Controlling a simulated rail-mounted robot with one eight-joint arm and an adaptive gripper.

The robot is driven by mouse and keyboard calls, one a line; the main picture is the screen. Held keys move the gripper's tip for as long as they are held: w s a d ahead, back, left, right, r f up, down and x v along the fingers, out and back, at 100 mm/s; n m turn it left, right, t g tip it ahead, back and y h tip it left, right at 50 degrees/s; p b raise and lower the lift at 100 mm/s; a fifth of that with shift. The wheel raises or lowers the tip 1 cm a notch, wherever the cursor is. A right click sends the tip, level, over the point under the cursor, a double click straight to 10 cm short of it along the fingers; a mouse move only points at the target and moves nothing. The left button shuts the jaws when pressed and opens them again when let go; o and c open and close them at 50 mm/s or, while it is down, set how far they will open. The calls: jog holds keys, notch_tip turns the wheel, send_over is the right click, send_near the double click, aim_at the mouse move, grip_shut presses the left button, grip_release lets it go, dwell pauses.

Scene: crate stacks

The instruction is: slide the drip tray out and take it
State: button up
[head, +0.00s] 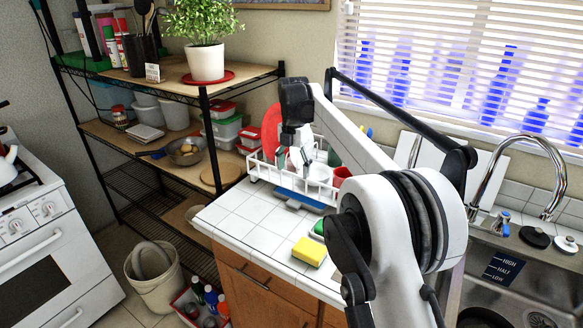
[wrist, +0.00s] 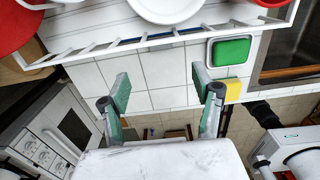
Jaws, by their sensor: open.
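The drip tray (head: 303,199) is a flat blue-grey piece whose front edge shows under the white wire dish rack (head: 322,190) on the tiled counter. Most of it is hidden by the rack. In the head view my wrist hangs above the rack, and the fingers are hard to make out.
A yellow sponge (head: 309,252) and a green item (head: 318,228) lie on the counter right of the tray; the green item also shows in the wrist view (wrist: 231,51). Dishes stand in the rack. A shelf with a potted plant (head: 206,47) is left, the sink (head: 505,275) right.

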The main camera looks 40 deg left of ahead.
aim_at(293, 203)
notch_tip(293, 203, down, 14)
jog(key=shift+r+p, duration=0.1)
jog(key=shift+p, duration=0.4)
dwell(0.3)
